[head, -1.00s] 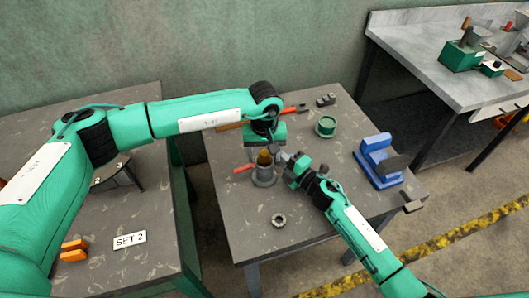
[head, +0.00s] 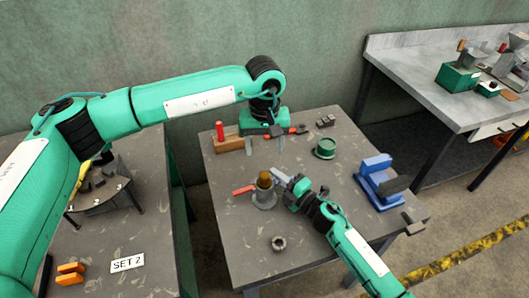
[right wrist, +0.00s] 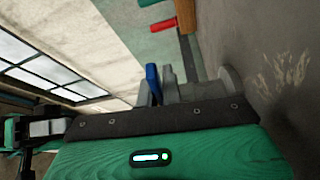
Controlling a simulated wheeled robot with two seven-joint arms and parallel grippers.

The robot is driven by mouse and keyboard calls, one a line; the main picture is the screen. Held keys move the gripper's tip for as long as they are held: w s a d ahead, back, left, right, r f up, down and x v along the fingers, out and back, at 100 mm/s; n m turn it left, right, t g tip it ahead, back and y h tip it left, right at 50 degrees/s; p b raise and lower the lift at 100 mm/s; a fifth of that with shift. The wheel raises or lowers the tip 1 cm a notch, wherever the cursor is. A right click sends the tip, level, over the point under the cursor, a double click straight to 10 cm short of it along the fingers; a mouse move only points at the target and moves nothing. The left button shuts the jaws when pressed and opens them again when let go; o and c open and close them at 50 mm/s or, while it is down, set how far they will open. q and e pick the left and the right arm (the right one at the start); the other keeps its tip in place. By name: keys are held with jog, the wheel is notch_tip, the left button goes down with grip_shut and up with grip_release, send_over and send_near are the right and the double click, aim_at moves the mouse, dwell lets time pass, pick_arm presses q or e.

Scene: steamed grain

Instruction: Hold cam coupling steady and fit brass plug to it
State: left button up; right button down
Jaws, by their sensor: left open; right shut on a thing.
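The grey cam coupling (head: 263,201) stands upright on the middle table, with a red lever (head: 243,190) out to its left. The brass plug (head: 264,180) is upright at the coupling's top; how deep it sits cannot be told. My right gripper (head: 279,174) reaches in from the right and is shut on the coupling; the exact contact is hard to see. In the right wrist view, grey parts of the coupling (right wrist: 230,84) show by the fingers, with a blue piece (right wrist: 152,82) beside them.
A wooden block (head: 229,145) with a red cylinder (head: 220,130) stands at the back left. A green round part (head: 325,149), a blue fixture (head: 378,182) and a grey ring (head: 279,243) lie around the coupling. The table's front left is clear.

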dwell(0.4)
jog(key=c, duration=1.5)
grip_release()
jog(key=shift+d, duration=0.1)
